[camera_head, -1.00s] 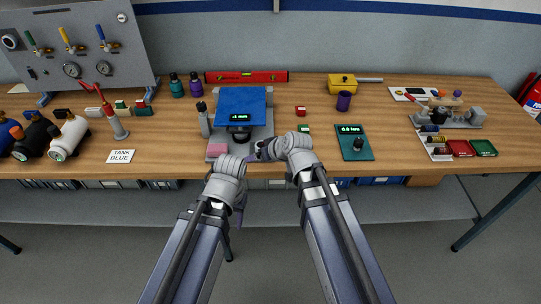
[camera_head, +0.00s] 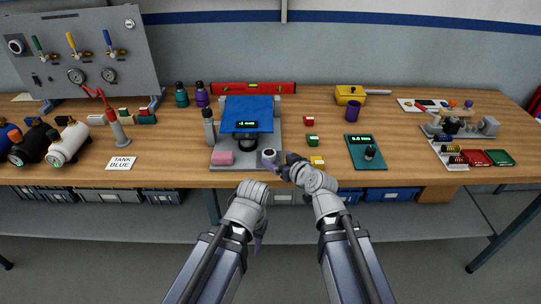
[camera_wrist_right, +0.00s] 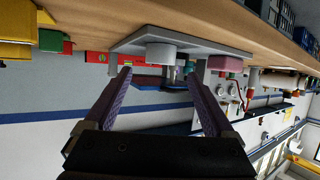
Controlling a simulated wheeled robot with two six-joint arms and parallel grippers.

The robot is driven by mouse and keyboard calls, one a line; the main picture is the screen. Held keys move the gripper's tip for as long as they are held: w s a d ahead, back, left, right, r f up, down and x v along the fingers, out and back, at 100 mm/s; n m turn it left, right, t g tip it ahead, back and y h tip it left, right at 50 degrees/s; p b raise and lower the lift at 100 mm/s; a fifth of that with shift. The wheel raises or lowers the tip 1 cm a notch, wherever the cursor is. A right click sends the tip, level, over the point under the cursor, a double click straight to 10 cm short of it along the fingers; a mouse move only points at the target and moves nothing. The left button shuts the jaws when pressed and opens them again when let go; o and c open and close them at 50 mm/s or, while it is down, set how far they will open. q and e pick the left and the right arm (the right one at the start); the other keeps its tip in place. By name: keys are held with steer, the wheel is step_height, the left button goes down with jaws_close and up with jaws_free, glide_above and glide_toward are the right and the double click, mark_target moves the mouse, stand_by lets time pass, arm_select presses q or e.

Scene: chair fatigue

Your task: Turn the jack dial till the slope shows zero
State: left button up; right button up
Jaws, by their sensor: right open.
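The jack stands on a grey base plate (camera_head: 222,163) and has a blue top (camera_head: 247,108). A small green readout (camera_head: 246,124) is on its front; its digits are too small to read. A pale round dial (camera_head: 269,155) is at the plate's front right corner; it also shows as a white cylinder in the right wrist view (camera_wrist_right: 161,53). My right gripper (camera_head: 284,161) is open beside the dial. In the wrist view the dial lies ahead, between the lines of the two fingers (camera_wrist_right: 160,74), seemingly ungripped. My left gripper (camera_head: 260,238) is low before the table edge, its jaws unclear.
A pink block (camera_head: 223,158) lies on the plate's left front. Red (camera_head: 308,120), green (camera_head: 312,140) and yellow (camera_head: 317,161) blocks lie right of the jack. A dark green box (camera_head: 366,152) with readout and knob stands further right. A grey bottle (camera_head: 209,127) stands left.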

mark_target(271, 155)
steer(key=b+x, duration=0.2)
steer(key=x, duration=0.5)
steer(key=shift+w+a+f+b, duration=0.15)
steer(key=shift+w+b, duration=0.05)
steer(key=shift+b, duration=0.15)
steer(key=shift+s, duration=0.1)
steer(key=c, duration=1.4)
